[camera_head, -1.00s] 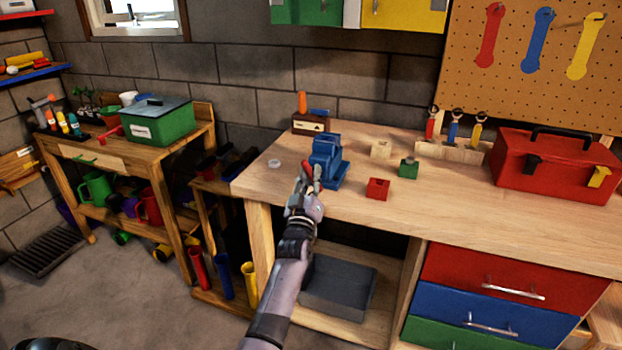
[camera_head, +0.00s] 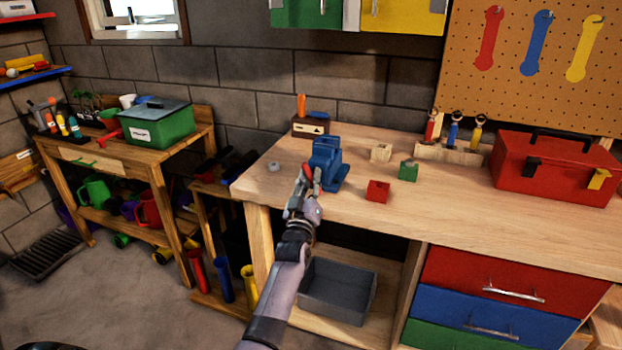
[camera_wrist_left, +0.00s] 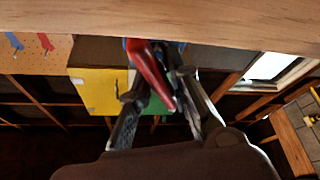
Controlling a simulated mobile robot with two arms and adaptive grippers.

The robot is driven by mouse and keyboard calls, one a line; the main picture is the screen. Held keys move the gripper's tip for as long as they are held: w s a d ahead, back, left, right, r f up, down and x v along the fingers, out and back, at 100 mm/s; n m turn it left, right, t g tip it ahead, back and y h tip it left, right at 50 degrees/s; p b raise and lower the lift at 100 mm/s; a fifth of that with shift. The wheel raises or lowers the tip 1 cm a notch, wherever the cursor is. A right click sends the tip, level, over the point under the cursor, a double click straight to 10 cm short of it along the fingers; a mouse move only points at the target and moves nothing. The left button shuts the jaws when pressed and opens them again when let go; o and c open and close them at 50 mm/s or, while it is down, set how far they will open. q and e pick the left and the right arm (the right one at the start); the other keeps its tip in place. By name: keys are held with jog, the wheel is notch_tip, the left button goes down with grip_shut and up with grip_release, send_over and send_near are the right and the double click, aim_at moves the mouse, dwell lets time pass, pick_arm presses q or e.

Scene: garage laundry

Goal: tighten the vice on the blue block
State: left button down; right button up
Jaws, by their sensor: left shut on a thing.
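The blue vice (camera_head: 328,165) stands near the front left of the wooden workbench. Its red handle (camera_wrist_left: 148,68) shows in the left wrist view, between the fingers. My left gripper (camera_head: 306,184) is at the near side of the vice, and is shut on this handle; it also shows in the left wrist view (camera_wrist_left: 156,80). I cannot tell the blue block apart from the blue vice body, and the jaw gap is not clear. My right gripper is not in view.
On the workbench (camera_head: 450,215), a red block (camera_head: 377,191), a green block (camera_head: 408,171) and a wooden block (camera_head: 381,152) stand right of the vice. A red toolbox (camera_head: 555,168) is farther right. A small grey round piece (camera_head: 273,166) lies to the left.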

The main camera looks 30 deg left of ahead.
pick_arm(q)
jog(key=shift+f, duration=0.2)
dwell(0.3)
jog(key=c, duration=1.8)
grip_release()
jog(key=shift+o, duration=0.8)
jog(key=shift+r, duration=0.2)
jog(key=shift+s+d+f, duration=0.1)
jog(key=shift+s+d+f+p, duration=0.1)
jog(key=shift+s+d+p, duration=0.05)
jog(key=shift+s+p, duration=0.15)
jog(key=d+r+p+v, duration=0.1)
jog(key=p+v, duration=0.5)
jog(key=v, duration=1.3)
jog(key=shift+w+d+r, duration=0.2)
jog(key=shift+d+r, duration=0.1)
jog(key=shift+d, duration=0.35)
